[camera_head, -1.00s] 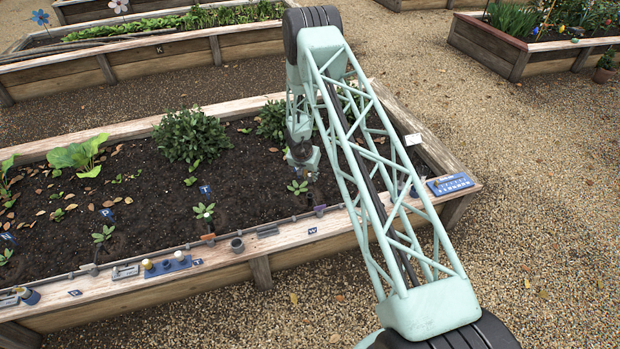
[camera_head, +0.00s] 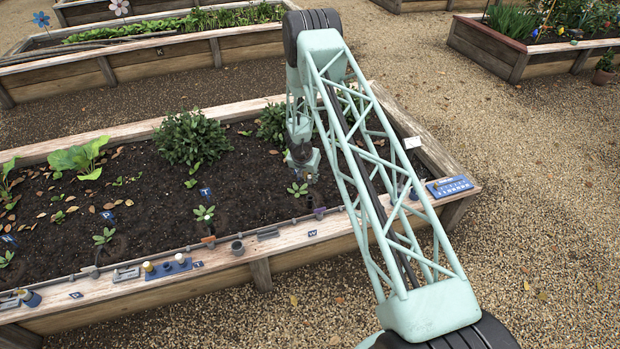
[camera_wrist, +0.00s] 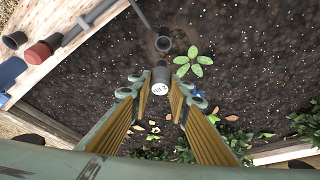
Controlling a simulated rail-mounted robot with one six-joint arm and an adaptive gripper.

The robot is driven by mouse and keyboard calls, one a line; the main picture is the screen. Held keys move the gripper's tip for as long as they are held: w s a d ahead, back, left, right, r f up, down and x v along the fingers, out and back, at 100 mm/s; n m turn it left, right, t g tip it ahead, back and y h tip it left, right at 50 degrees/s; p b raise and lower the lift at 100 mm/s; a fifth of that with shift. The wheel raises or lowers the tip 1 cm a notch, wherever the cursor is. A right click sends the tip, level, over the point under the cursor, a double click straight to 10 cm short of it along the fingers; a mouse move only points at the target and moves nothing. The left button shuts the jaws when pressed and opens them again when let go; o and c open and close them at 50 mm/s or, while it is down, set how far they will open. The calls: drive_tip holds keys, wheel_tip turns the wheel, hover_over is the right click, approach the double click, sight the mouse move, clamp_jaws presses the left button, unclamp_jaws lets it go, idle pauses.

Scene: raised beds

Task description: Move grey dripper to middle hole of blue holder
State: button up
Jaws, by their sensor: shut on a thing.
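My gripper (camera_wrist: 160,88) is shut on the grey dripper (camera_wrist: 160,80), a small cylinder with printed marking, held between the fingertips in the wrist view. In the head view my gripper (camera_head: 303,165) hangs over the soil by a small seedling, and the dripper is too small to make out there. The blue holder (camera_head: 168,267) lies on the front wooden ledge, left of and nearer than my gripper.
A grey pipe (camera_wrist: 97,12) runs along the ledge. A reddish cup (camera_head: 208,240) and a grey cup (camera_head: 238,247) stand on the ledge. A leafy bush (camera_head: 192,136) grows behind.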

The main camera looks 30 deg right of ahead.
drive_tip(key=shift+r+p, duration=1.45)
drive_tip(key=shift+p, duration=0.4)
drive_tip(key=shift+a, duration=0.15)
